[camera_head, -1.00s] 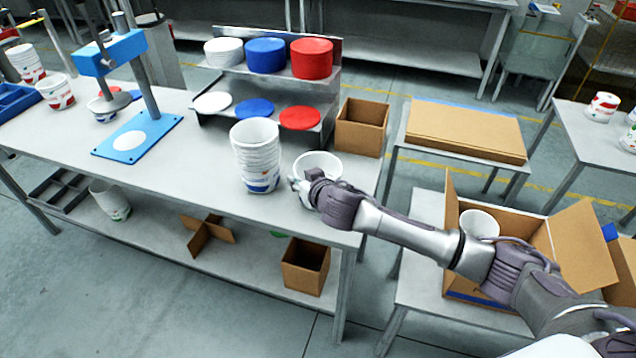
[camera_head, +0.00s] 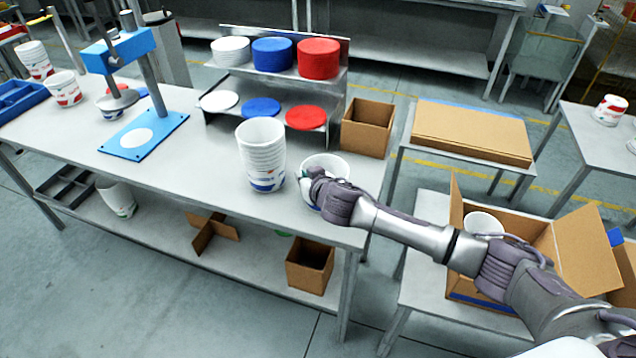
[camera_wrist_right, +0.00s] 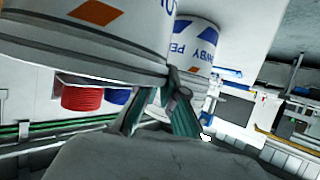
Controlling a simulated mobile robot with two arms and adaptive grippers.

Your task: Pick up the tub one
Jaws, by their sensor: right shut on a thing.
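A single white tub (camera_head: 327,163) stands on the grey workbench near its right end, with its open mouth up. My right gripper (camera_head: 316,184) is at the near side of this tub and hides part of its front. In the right wrist view the tub (camera_wrist_right: 100,40) fills the upper left, with orange and blue print. There my right gripper's fingers (camera_wrist_right: 165,105) are closed at the tub's edge, shut on it. Whether the tub is lifted cannot be told. My left gripper is not in view.
A tall stack of white tubs (camera_head: 262,150) stands just left of the single tub. Behind are a lid rack (camera_head: 335,90) with white, blue and red lids and a brown box (camera_head: 367,127). An open carton (camera_head: 545,240) holding a tub is at right.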

